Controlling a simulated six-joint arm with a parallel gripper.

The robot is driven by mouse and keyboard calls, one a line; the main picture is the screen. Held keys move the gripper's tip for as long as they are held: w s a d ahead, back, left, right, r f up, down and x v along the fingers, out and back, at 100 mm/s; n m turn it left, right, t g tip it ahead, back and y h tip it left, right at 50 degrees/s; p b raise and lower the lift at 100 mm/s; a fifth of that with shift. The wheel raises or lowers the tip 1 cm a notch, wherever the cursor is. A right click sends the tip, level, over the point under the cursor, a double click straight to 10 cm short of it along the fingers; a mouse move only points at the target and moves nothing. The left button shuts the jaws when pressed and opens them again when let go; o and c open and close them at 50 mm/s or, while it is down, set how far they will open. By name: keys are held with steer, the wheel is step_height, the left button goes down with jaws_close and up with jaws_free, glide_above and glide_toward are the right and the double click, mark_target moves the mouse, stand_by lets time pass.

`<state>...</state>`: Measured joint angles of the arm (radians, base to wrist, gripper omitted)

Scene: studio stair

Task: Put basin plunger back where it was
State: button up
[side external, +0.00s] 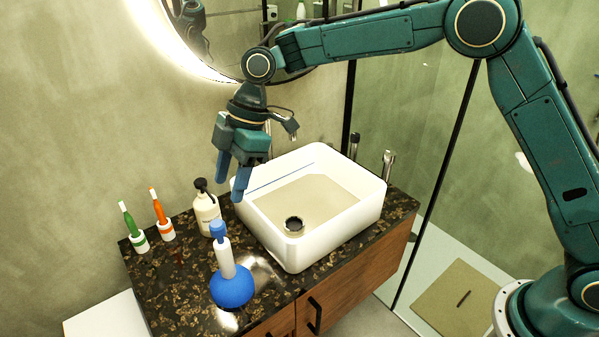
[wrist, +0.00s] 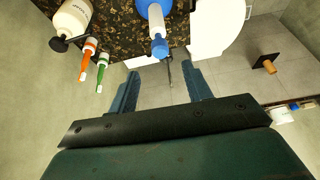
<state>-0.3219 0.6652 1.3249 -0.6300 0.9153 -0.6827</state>
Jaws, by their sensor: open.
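The basin plunger (side external: 230,286), with a round blue bulb, a white handle and a blue tip, stands upright on the dark speckled counter (side external: 180,278), in front of the white basin's left corner. In the wrist view the plunger (wrist: 156,18) shows at the top, its blue tip pointing down toward the space between the fingers. My gripper (side external: 231,182) is open and empty, its blue fingers pointing down, above the soap bottle and the basin's left rim. In the wrist view the gripper's fingers (wrist: 162,88) are spread apart with nothing between them.
The white basin (side external: 348,216) fills the counter's right. A soap bottle (side external: 207,212) stands behind the plunger. An orange toothbrush (side external: 156,207) and a green toothbrush (side external: 128,221) stand in holders at the left. The counter's front left is clear. A mirror (side external: 222,40) hangs behind my arm.

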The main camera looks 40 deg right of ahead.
steer(key=s+d+r+m+t+h, duration=0.1)
steer(key=s+d+r+m+t, duration=0.2)
steer(key=s+d+r+m, duration=0.85)
steer(key=s+d+f+m+t+h, duration=0.1)
steer(key=s+d+m, duration=0.2)
steer(key=s+d, duration=0.5)
steer(key=s+d+f+m+t+h, duration=0.1)
steer(key=s+d+m+h, duration=0.1)
steer(key=s+d, duration=0.6)
steer(key=s+m, duration=0.1)
steer(key=s, duration=0.3)
steer(key=shift+s+d+t, duration=0.25)
steer(key=shift+s+t, duration=0.05)
